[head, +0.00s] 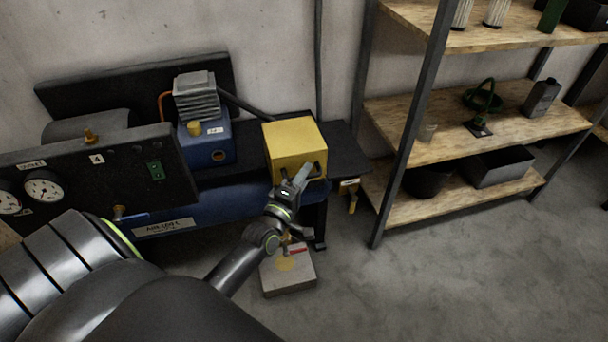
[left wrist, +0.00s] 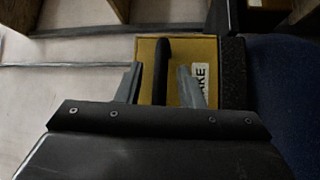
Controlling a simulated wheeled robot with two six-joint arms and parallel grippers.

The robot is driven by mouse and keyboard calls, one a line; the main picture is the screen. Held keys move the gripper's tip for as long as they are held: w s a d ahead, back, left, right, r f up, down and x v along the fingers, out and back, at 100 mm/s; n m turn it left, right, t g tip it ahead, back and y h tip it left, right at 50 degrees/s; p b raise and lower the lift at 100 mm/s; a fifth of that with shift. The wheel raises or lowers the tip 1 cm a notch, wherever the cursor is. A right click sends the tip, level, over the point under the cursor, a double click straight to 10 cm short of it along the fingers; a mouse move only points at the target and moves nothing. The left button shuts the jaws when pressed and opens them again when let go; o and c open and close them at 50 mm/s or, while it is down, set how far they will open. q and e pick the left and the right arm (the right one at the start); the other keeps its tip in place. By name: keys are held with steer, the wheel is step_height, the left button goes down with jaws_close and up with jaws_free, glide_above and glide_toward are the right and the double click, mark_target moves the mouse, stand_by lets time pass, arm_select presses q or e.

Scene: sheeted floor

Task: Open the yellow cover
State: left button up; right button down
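The yellow cover (head: 295,138) is a box shape at the right end of the dark bench, and it looks closed. A black bar handle (head: 317,169) is on its front. My left gripper (head: 297,178) is at the cover's front, beside the handle. In the left wrist view, the left gripper (left wrist: 160,70) is open, and the upright black handle (left wrist: 161,58) stands between its two grey fingers with a gap on each side. The yellow face (left wrist: 148,60) has a partly hidden white label ending in "AKE". My right gripper is not in view.
A blue compressor tank (head: 215,205) and a gauge panel (head: 95,180) stand left of the cover. A grey box (head: 290,280) sits on the floor below my gripper. A wooden shelf rack (head: 470,140) stands to the right. The floor in front of the rack is clear.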

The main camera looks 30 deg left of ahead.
arm_select(q)
jaws_close()
stand_by(0.3)
steer(key=shift+r, duration=0.1)
